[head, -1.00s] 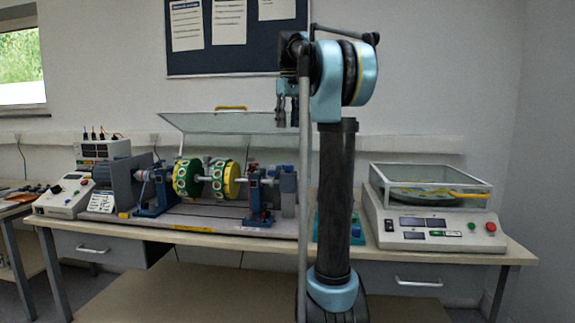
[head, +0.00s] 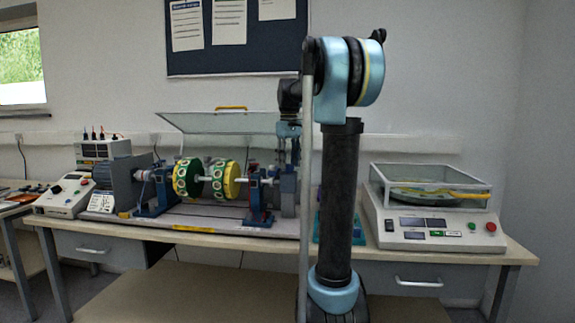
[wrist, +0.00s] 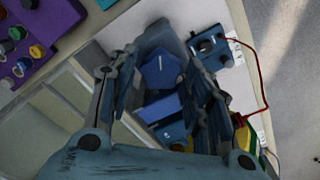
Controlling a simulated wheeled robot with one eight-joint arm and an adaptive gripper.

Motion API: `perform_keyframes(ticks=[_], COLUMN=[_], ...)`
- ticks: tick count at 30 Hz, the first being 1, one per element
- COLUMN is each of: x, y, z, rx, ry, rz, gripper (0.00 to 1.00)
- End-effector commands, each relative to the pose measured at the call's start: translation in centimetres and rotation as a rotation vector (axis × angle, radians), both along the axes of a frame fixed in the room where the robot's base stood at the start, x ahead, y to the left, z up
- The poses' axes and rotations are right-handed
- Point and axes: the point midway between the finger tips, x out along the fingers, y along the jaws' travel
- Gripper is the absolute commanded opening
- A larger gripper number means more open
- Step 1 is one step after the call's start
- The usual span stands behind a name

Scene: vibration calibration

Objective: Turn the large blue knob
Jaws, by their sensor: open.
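A large blue knob (wrist: 161,71) with a flat, angular top shows in the wrist view, between the two fingers of my gripper (wrist: 160,80). Below it in the picture are more blue parts, partly hidden by the fingers. My gripper is open, with one finger on each side of the knob. I cannot tell whether either finger touches it. In the head view my gripper (head: 288,150) points down behind my arm, over the right end of the shaft rig. The blue knob cannot be made out there.
A small blue box with a black knob (wrist: 208,45) and a red cable lies close to the right finger. A purple panel (wrist: 35,40) with several coloured knobs is at upper left. The rig's raised clear cover (head: 225,122) stands behind the drums.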

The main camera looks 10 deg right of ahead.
Motion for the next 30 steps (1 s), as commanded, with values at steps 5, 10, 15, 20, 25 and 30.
perform_keyframes(ticks=[5,10,15,20,25,30], x=[-0.01,-0.01,0.0,0.01,0.02,0.03], y=[0.0,0.0,-0.01,-0.03,-0.04,-0.06], z=[-0.57,-0.56,-0.55,-0.54,-0.53,-0.52], rx=[0.0,0.0,0.0,0.0,-0.001,-0.001], ry=[0.0,0.0,0.0,0.0,0.0,0.0], rz=[0.0,0.0,0.0,-0.001,-0.024,-0.1], gripper=[0.46,0.46,0.16,0.13,0.13,0.13])
